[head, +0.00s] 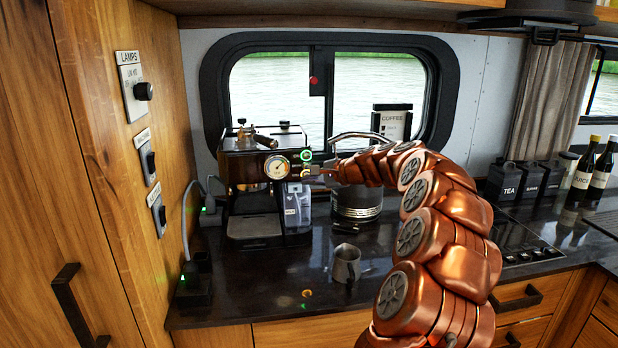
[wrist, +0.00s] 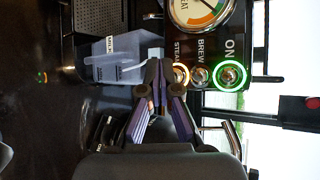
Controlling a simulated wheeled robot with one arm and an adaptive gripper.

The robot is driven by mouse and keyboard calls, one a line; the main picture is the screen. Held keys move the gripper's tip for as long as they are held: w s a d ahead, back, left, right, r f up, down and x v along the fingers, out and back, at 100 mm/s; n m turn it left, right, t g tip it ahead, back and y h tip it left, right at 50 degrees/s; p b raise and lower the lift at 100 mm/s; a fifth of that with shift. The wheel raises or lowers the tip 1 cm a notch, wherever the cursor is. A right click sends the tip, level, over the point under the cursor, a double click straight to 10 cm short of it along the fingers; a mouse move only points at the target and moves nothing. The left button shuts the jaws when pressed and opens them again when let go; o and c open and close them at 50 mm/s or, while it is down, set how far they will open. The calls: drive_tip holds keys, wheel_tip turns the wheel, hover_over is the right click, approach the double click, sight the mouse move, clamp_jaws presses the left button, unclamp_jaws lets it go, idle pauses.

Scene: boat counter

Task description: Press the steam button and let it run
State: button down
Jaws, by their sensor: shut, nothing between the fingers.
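The espresso machine (head: 255,170) stands on the dark counter, with a round gauge on its front. In the wrist view, the steam button (wrist: 180,75) has an orange-lit ring beside its STEAM label. The brew button (wrist: 200,77) looks unlit, and the on button (wrist: 230,75) glows green. My gripper (head: 318,171) reaches the machine's front from the right. In the wrist view its fingertips (wrist: 158,66) are together and empty, right beside the steam button. I cannot tell whether they touch it. In the head view the gripper partly hides the buttons.
A clear container labelled milk (wrist: 118,58) sits close by the fingers. A metal pitcher (head: 346,263) stands on the counter in front. A kettle (head: 357,202) stands behind my arm. A coffee canister (head: 392,122) is at the window. Wall switches (head: 150,160) line the left.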

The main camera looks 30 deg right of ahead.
drive_tip(key=shift+s, duration=0.1)
drive_tip(key=s, duration=0.1)
drive_tip(key=s+a+b, duration=0.1)
drive_tip(key=s, duration=0.1)
drive_tip(key=s+a, duration=0.1)
drive_tip(key=s, duration=0.1)
drive_tip(key=shift+s+a, duration=0.15)
drive_tip(key=shift+s, duration=0.05)
idle(0.4)
drive_tip(key=shift+a, duration=0.1)
idle(0.4)
